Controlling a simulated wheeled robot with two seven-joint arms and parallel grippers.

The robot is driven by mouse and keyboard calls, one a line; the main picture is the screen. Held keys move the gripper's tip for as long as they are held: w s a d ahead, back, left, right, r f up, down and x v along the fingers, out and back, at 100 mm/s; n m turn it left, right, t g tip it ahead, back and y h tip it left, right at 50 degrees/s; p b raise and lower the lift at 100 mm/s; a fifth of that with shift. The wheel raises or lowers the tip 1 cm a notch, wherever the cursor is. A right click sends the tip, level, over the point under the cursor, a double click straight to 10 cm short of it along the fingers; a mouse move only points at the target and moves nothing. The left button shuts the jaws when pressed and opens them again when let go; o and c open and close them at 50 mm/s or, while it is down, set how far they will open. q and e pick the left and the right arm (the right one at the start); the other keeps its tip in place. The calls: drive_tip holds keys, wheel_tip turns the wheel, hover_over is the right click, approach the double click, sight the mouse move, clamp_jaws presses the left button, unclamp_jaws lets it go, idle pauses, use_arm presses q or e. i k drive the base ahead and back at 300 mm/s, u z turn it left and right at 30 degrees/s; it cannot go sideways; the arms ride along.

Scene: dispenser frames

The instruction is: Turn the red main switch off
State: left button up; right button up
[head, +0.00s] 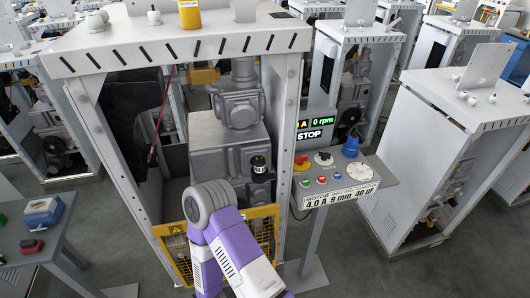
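A red control on a yellow base (301,163) sits at the left of the small control panel (384,176), in the middle right of the head view. It is the likeliest red main switch, but it is too small to read its position. The display above (313,134) reads "0 rpm" and "STOP". Neither gripper shows. A purple and white arm of mine rises in front of the machine, left of the panel.
The open grey dispenser frame (290,110) with a motor and gearbox (228,150) stands left of the panel. A yellow guard (265,230) is low in it. A side table (25,258) is at the left, and a white cabinet (430,130) at the right. Floor shows between panel and cabinet.

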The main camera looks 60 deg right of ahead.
sight(299, 160)
drive_tip(key=u, duration=0.05)
drive_tip(key=k, duration=1)
drive_tip(key=z, duration=0.95)
drive_tip(key=i, duration=0.4)
drive_tip(key=z, duration=0.05)
